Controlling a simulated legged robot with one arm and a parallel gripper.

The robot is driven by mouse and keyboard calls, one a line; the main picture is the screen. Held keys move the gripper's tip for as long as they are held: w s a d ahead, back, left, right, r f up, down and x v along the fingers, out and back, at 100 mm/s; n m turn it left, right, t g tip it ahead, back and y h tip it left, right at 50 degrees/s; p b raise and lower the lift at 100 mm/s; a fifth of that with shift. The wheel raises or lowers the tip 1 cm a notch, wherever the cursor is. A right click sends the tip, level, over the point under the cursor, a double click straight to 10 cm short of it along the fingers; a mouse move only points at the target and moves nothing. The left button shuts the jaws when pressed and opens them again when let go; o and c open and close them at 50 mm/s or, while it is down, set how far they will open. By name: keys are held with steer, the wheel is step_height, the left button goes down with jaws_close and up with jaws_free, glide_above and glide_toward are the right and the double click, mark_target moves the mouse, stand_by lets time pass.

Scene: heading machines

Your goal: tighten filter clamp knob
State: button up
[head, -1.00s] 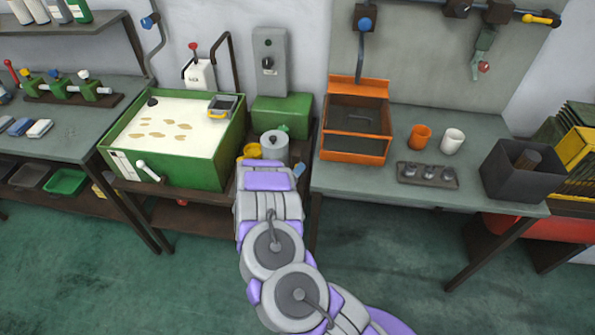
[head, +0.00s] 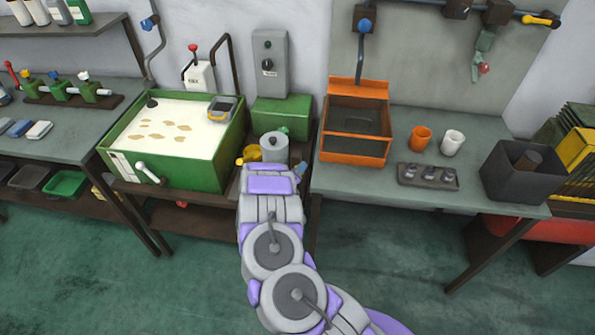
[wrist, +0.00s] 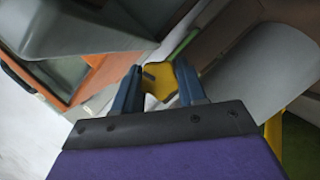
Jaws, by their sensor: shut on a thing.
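A yellow knob (wrist: 159,80) sits between the two blue fingers of my gripper (wrist: 158,88) in the wrist view. The fingers are shut on it. The grey filter canister (head: 274,147) stands just beyond the end of my arm in the head view. Its curved grey side (wrist: 265,70) also appears to the right of the fingers in the wrist view. In the head view my wrist hides the knob and most of the gripper. The clamp itself cannot be made out clearly.
The green coolant tank (head: 170,178) is left of the canister, with a yellow part (head: 250,154) between them. An orange open box (head: 355,150) stands close by on the right bench (head: 335,183), with cups and a small tray beyond. The floor in front is clear.

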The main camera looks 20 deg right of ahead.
steer(key=shift+a+f, duration=0.1)
steer(key=c, duration=0.4)
steer(key=shift+o, duration=0.2)
steer(key=shift+p, duration=0.3)
steer(key=shift+n+h+p, duration=0.5)
steer(key=shift+n+p, duration=0.45)
steer(key=shift+n, duration=0.25)
steer(key=shift+f+n+h, duration=0.25)
steer(key=shift+n+h, duration=0.25)
steer(key=shift+n, duration=0.6)
steer(key=n, duration=0.2)
steer(key=n+t+h+b, duration=0.1)
steer(key=n, duration=0.1)
steer(key=shift+a+f+h, duration=0.1)
steer(key=shift+h, duration=0.2)
steer(key=n+t+b, duration=0.1)
steer(key=n+t, duration=0.1)
steer(key=n, duration=0.3)
steer(key=shift+f+n, duration=0.1)
steer(key=shift+n, duration=0.2)
steer(key=shift+t, duration=0.3)
